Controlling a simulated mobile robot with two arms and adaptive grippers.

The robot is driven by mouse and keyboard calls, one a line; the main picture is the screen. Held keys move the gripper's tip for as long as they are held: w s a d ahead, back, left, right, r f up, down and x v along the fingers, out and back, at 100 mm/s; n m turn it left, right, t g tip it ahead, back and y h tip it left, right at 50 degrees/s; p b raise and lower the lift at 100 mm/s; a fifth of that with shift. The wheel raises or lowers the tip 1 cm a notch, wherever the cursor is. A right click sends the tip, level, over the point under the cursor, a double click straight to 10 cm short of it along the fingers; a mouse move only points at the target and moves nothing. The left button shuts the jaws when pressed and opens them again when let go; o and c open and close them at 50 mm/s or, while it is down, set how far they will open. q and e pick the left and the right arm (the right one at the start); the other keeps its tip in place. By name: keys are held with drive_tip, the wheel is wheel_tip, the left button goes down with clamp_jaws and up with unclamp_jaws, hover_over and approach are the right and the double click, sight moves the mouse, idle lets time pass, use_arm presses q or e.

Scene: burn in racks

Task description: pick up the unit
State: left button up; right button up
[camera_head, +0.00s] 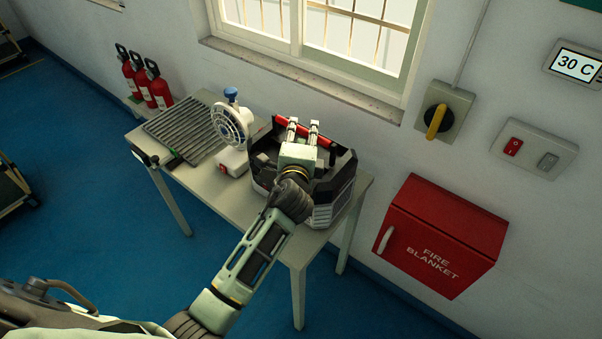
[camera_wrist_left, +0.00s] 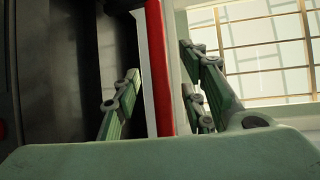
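The unit (camera_head: 338,190) is a dark grey box with black corner pieces and a red bar (camera_head: 327,141) along its far top edge. It stands on the right end of the table. My left gripper (camera_head: 303,124) reaches over the unit, its two fingers parallel and apart at the red bar. In the left wrist view the red bar (camera_wrist_left: 160,70) runs between the fingers, with a narrow gap seen on each side, so the gripper looks open around it. My wrist hides part of the unit's top. My right gripper is not in view.
The light table (camera_head: 222,190) also holds a small white fan (camera_head: 230,122), a ribbed dark rack (camera_head: 180,130) and a white and red box (camera_head: 233,160). A red fire blanket box (camera_head: 440,235) is on the wall at right. Fire extinguishers (camera_head: 145,80) stand behind the table's left end.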

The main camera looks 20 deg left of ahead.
use_arm(q)
drive_tip(key=x, duration=0.2)
drive_tip(key=shift+w+f, duration=0.1)
drive_tip(key=shift+w, duration=0.2)
drive_tip(key=c, duration=0.6)
clamp_jaws()
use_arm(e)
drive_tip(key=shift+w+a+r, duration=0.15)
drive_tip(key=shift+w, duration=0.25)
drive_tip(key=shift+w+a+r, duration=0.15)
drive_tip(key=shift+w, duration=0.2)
